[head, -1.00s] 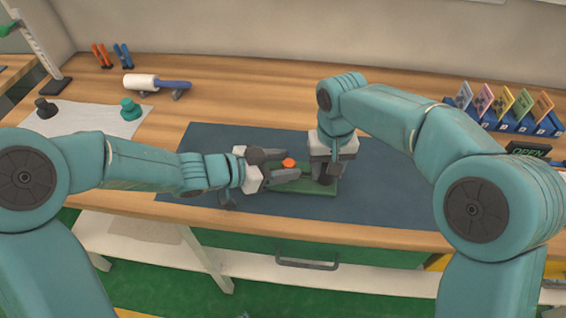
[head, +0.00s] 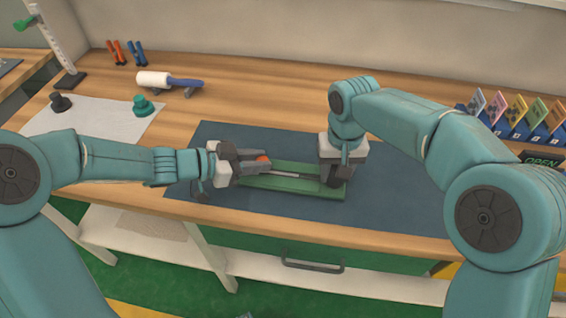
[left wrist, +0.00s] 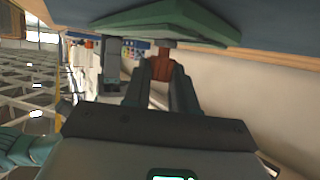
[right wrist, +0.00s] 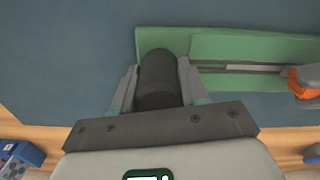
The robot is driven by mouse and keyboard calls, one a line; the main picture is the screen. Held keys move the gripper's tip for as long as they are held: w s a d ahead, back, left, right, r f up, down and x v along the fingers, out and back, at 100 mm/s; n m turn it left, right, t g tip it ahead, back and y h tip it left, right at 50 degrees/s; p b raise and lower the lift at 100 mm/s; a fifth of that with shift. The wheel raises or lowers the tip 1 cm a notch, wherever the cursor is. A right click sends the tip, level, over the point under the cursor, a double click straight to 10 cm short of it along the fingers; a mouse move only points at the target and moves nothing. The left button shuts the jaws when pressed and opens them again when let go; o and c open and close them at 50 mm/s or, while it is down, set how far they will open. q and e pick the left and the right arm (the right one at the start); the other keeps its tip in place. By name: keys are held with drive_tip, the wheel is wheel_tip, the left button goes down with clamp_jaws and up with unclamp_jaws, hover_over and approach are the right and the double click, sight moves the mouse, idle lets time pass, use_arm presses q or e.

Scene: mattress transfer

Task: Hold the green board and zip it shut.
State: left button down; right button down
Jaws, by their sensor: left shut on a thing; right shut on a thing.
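The green board (head: 290,186) lies on the dark blue mat, with a grey zip track (head: 285,173) along it. My left gripper (head: 262,167) is shut on the orange zip pull (head: 263,158) near the board's left end. The pull also shows between the fingers in the left wrist view (left wrist: 162,66), below the board (left wrist: 170,18). My right gripper (head: 334,178) is shut on a dark upright cylinder (right wrist: 157,75) at the board's right end. In the right wrist view the track (right wrist: 240,68) runs from near the cylinder toward the orange pull (right wrist: 307,82).
The blue mat (head: 400,195) has bare room around the board. A white roller (head: 153,79) with a blue handle, a teal knob (head: 142,105) and a dark knob (head: 60,102) stand at the left. Blue card holders (head: 515,130) and an OPEN sign (head: 541,159) are at the right.

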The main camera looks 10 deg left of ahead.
use_arm(q)
drive_tip(key=shift+a, duration=1.65)
use_arm(e)
drive_tip(key=shift+d, duration=0.1)
use_arm(q)
drive_tip(key=c, duration=0.9)
unclamp_jaws()
drive_tip(key=v, duration=1.2)
use_arm(e)
drive_tip(key=c, duration=0.5)
unclamp_jaws()
